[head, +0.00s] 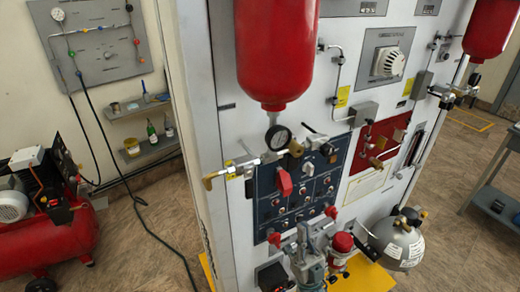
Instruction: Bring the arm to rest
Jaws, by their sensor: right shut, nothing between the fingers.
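My right gripper (305,238) shows at the bottom centre of the head view, a grey metal gripper in front of the lower part of the trainer panel (222,165). It is shut and I see nothing held in it. Its arm comes up from the bottom edge of the picture, and only a short part of it shows. My left gripper and left arm are not in view. The gripper hides part of the panel's lower edge; whether it touches the panel I cannot tell.
A grey round tank (398,242) sits at lower right. A red compressor (60,235) stands at left. Open floor (150,240) lies between.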

